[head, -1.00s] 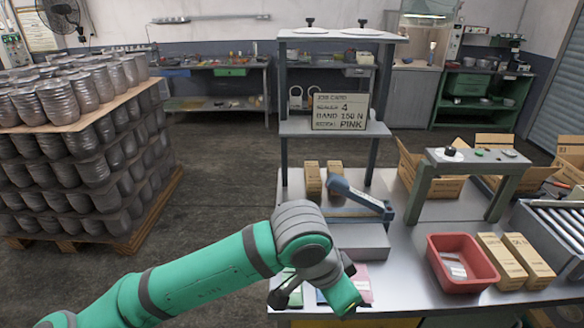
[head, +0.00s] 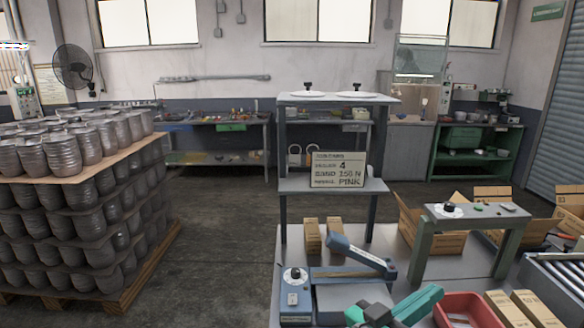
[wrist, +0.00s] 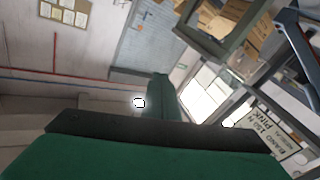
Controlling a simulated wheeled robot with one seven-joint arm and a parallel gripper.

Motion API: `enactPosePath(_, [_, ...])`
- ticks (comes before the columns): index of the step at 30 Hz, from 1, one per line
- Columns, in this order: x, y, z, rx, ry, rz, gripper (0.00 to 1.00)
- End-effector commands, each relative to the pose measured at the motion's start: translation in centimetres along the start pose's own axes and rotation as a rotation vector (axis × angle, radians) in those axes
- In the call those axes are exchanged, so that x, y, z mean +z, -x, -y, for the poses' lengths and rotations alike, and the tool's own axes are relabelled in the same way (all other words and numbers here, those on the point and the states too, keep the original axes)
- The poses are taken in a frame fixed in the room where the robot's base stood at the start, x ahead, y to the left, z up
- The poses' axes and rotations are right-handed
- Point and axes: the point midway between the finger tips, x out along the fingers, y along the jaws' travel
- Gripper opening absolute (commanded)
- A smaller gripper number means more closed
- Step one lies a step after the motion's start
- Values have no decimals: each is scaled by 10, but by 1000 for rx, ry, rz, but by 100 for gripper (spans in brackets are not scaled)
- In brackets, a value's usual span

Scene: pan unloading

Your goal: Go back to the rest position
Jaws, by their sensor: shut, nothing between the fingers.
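My gripper (wrist: 160,78) shows in the wrist view as a narrow green shape rising from the dark edge of its green body. Its fingers are together and hold nothing. In the head view, only green and dark parts of my arm show at the bottom edge, over the front of the bench (head: 470,262). The wrist view is tilted and takes in a wall, a door, windows and the job card (wrist: 272,130).
A red bin (head: 470,308), cartons (head: 524,308) and a blue lever device (head: 350,262) are on the bench near my arm. A small raised stand (head: 470,214) is at right. Stacked cans on a pallet (head: 120,292) stand left. Floor between is clear.

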Motion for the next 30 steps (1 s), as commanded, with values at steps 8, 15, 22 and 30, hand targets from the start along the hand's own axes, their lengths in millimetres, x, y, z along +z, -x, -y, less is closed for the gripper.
enactPosePath(8, [9, 18, 32, -133, 132, -238, 0])
enactPosePath(15, [44, 50, 62, -298, 216, -377, 0])
enactPosePath(22, [97, 93, 84, -488, 263, -445, 0])
enactPosePath(30, [172, 158, 90, -723, 262, -443, 0])
